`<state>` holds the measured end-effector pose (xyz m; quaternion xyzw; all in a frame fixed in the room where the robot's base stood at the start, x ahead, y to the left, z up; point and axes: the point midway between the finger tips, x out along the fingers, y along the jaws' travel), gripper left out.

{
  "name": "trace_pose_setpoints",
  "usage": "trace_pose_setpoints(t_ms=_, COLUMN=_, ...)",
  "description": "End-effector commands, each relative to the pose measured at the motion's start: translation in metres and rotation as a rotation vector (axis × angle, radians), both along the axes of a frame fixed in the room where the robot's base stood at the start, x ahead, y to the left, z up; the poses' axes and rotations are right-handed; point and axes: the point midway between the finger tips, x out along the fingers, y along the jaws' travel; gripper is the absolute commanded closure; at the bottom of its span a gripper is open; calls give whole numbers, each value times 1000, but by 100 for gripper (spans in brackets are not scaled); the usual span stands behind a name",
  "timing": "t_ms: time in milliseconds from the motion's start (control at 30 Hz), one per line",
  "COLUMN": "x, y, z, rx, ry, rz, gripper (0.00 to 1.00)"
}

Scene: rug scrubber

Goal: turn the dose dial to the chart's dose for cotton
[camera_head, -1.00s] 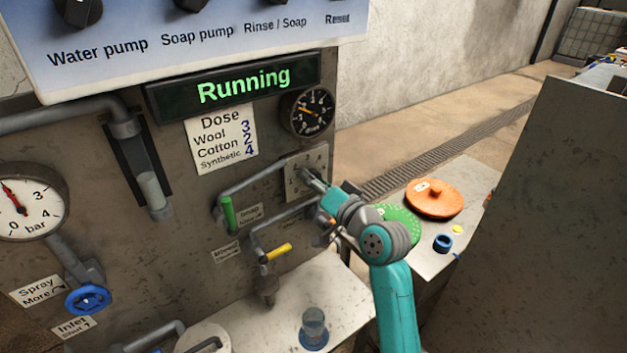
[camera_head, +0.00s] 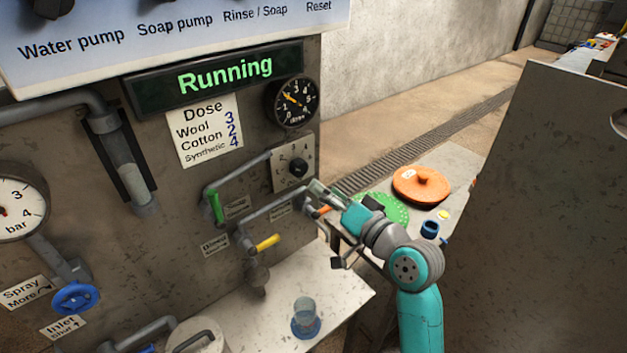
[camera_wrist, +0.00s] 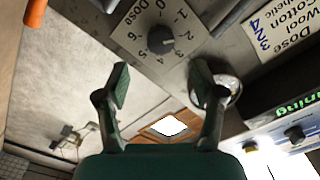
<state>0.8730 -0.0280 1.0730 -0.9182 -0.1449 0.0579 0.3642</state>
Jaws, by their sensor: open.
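The dose dial (camera_head: 298,168) is a small black knob on a pale numbered plate at the panel's right edge. It also shows in the wrist view (camera_wrist: 160,40), uncovered; I cannot read its pointer surely. The dose chart (camera_head: 207,132) lists Wool 3, Cotton 2, Synthetic 4; part of it shows in the wrist view (camera_wrist: 285,28). My gripper (camera_head: 318,190) is just below and right of the dial, apart from it. In the wrist view my gripper (camera_wrist: 160,75) is open and empty, with the dial beyond the gap between its fingertips.
A black round gauge (camera_head: 293,102) above the dial has its yellow needle toward the upper left. The display (camera_head: 225,75) reads Running. Pipes with a green handle (camera_head: 215,206) and a yellow handle (camera_head: 267,242) lie left of my gripper. An orange lid (camera_head: 421,186) sits on the right-hand table.

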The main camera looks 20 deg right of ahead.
Motion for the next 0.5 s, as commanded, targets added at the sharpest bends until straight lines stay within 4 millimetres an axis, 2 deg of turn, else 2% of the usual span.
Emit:
trace_pose_setpoints(t_ms=200, x=-19, y=-7, z=0, rx=1, ry=-1, rz=-1, gripper=32)
trace_pose_setpoints(t_ms=500, x=-22, y=-7, z=0, rx=0, ry=-1, rz=1, gripper=32)
